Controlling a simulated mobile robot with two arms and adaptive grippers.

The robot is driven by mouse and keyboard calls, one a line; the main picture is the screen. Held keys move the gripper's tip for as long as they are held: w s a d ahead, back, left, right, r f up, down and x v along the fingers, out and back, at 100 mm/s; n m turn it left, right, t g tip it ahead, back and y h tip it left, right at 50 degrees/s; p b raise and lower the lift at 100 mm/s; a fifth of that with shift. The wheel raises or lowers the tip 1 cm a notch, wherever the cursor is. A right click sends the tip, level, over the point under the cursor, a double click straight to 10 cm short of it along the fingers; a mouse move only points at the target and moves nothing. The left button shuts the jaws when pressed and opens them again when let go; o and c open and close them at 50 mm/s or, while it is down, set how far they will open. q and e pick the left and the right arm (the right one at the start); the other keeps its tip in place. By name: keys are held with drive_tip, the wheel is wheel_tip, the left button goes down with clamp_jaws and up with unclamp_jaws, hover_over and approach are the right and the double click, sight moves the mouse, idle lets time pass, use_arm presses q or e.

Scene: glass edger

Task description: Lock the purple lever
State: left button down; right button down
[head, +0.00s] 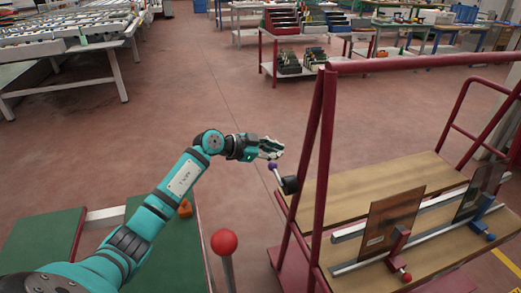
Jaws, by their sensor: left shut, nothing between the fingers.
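The purple lever (272,166) is a small purple knob on a short light rod. The rod leads down to a black mount (291,185) on the dark red post of a cart. My left gripper (278,150) reaches in from the left and is shut and empty. Its fingertips are just above the purple knob in the picture. I cannot tell whether they touch it. My right gripper is not in view.
The dark red cart (325,120) carries wooden shelves, glass panes (392,222) and red and blue clamps. A red ball knob (224,242) stands in front. A green-topped table (40,242) is at left.

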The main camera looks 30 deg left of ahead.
use_arm(q)
drive_tip(key=shift+w+a+f, duration=0.1)
drive_tip(key=shift+a+f, duration=0.1)
drive_tip(key=shift+f, duration=0.45)
drive_tip(key=shift+w+a+f, duration=0.15)
drive_tip(key=shift+f, duration=0.55)
drive_tip(key=shift+w+a+f, duration=0.1)
drive_tip(key=shift+a+f, duration=0.1)
drive_tip(key=shift+f, duration=0.45)
